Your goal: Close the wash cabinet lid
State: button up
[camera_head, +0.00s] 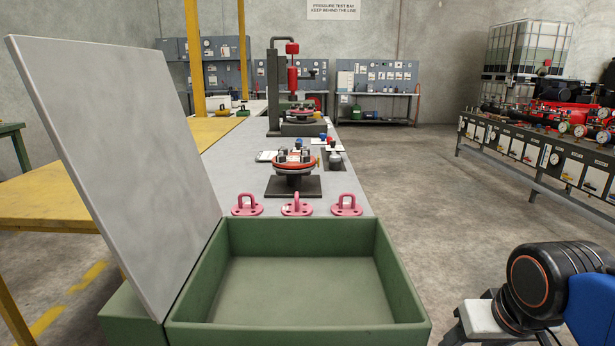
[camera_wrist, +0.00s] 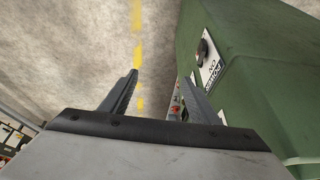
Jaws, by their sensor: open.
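The wash cabinet (camera_head: 298,322) is a green open box in the front middle of the head view, and its inside looks empty. Its grey lid (camera_head: 130,150) stands raised on the left side, tilted outward to the left. In the wrist view my gripper (camera_wrist: 165,92) is open and empty, its two dark fingers apart. The green cabinet side (camera_wrist: 265,80) with a black knob and a label fills the right of that view, close to the right finger. I cannot tell whether they touch. My gripper is not in the head view.
Three pink lifting eyes (camera_head: 297,205) stand on the grey bench just behind the cabinet. A flanged spool (camera_head: 294,165) on a dark stand is behind them. A yellow table (camera_head: 45,205) is at left, a gauge bench (camera_head: 545,160) at right. Open floor (camera_head: 410,190) lies between the benches.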

aim_at(114, 117)
jog(key=k+u, duration=0.1)
jog(key=k+j, duration=0.1)
jog(key=j, duration=0.9)
jog(key=k+j, duration=0.15)
jog(key=j, duration=0.35)
jog(key=j+z, duration=0.1)
jog(key=j, duration=0.4)
jog(key=k+j, duration=0.15)
jog(key=j, duration=0.35)
